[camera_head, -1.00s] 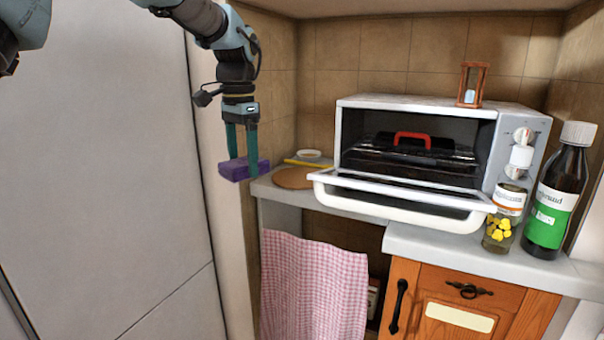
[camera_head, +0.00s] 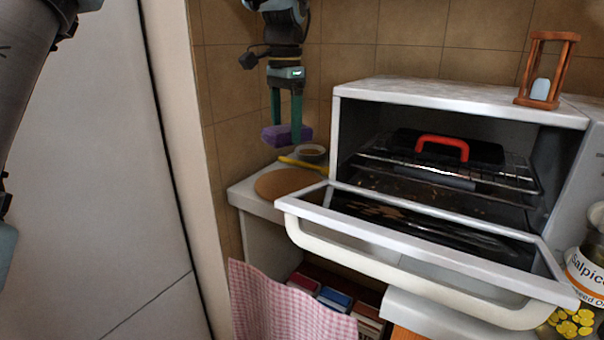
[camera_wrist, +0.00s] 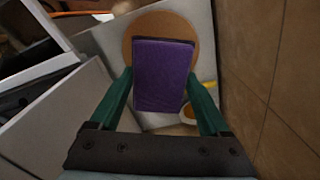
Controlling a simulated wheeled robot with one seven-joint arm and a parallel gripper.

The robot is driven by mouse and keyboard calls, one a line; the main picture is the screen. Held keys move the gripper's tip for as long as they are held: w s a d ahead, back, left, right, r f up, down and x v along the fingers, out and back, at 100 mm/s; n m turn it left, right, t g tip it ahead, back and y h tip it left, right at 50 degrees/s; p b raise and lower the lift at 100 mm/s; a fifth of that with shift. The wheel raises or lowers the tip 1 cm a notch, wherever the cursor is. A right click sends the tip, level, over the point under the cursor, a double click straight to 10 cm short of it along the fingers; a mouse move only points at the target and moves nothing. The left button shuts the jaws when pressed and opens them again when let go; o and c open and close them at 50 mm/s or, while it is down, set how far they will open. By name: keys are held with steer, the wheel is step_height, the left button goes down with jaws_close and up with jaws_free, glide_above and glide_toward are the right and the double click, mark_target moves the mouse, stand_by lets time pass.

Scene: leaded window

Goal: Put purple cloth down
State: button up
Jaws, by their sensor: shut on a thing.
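The purple cloth (camera_head: 287,135) is a small folded block. My gripper (camera_head: 286,130) is shut on it, with one green finger on each side, and holds it in the air above the left end of the counter. In the wrist view the cloth (camera_wrist: 162,75) sits between the two fingers (camera_wrist: 160,95). Below it is a round brown board (camera_wrist: 128,45), partly hidden by the cloth. The board also shows in the head view (camera_head: 288,183), lying flat on the counter (camera_head: 250,200).
A toaster oven (camera_head: 450,95) stands to the right with its glass door (camera_head: 430,235) lowered. A red handle (camera_head: 442,146) shows inside. An hourglass (camera_head: 546,72) stands on top. A small bowl (camera_head: 310,153) and a yellow utensil (camera_head: 302,164) lie behind the board. A checked towel (camera_head: 285,305) hangs below.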

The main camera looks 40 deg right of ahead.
glide_above(289, 182)
step_height(289, 182, down, 6)
steer(key=shift+r, duration=0.1)
steer(key=shift+a+f+p, duration=0.1)
steer(key=shift+f+p, duration=0.35)
steer(key=shift+f, duration=1.6)
steer(key=shift+f, duration=0.2)
steer(key=o, duration=1)
steer(key=shift+r, duration=0.1)
step_height(289, 182, up, 12)
steer(key=shift+r+b, duration=0.1)
steer(key=shift+b, duration=0.2)
